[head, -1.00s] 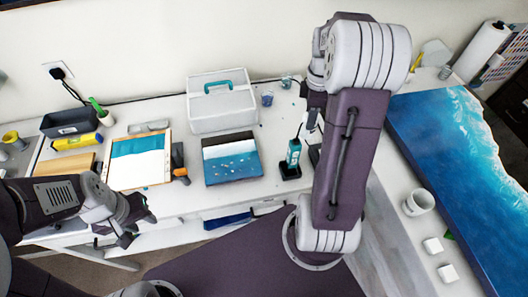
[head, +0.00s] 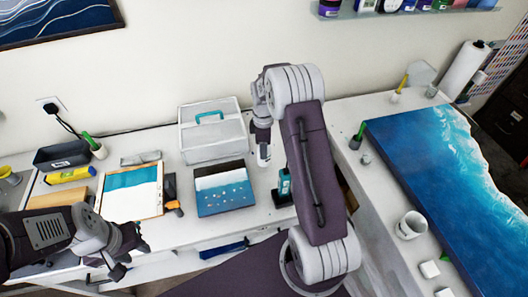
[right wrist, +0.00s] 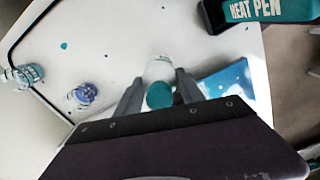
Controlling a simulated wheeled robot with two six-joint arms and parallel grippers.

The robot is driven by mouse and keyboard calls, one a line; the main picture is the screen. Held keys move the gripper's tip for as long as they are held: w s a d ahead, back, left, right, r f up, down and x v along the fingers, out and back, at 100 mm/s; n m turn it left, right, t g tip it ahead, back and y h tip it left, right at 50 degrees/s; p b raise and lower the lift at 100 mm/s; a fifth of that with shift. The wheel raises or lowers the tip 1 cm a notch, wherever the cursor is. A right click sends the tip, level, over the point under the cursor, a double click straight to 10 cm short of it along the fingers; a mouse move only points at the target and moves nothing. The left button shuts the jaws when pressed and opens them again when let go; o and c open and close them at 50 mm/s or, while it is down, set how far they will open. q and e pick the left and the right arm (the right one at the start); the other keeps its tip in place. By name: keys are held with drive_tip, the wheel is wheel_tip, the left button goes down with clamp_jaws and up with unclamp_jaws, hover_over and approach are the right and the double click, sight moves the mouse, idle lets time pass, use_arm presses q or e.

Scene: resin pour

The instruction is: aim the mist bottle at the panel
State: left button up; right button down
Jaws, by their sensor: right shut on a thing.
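My right gripper (right wrist: 160,88) is shut on a small white bottle with a teal end, the mist bottle (right wrist: 159,70). In the head view the bottle (head: 263,155) hangs below the right wrist, right of the small panel. The panel (head: 224,198) lies on the desk, dark and white at the back and blue with pale specks in front. Part of it shows beyond the right finger in the wrist view (right wrist: 226,80). The two do not touch. My left gripper (head: 126,260) is open and empty over the desk's front left.
A white toolbox (head: 211,140) stands behind the panel. Two small jars (right wrist: 82,96) stand near the bottle.

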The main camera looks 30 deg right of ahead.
drive_tip(key=f, duration=0.1)
drive_tip(key=f+p, duration=0.1)
drive_tip(key=shift+s+a+f, duration=0.2)
drive_tip(key=shift+a+f, duration=0.05)
drive_tip(key=shift+f, duration=0.4)
drive_tip(key=shift+w+d+f, duration=0.1)
drive_tip(key=shift+w+f, duration=0.05)
drive_tip(key=shift+f, duration=0.05)
drive_tip(key=c, duration=1.1)
unclamp_jaws()
drive_tip(key=o, duration=0.4)
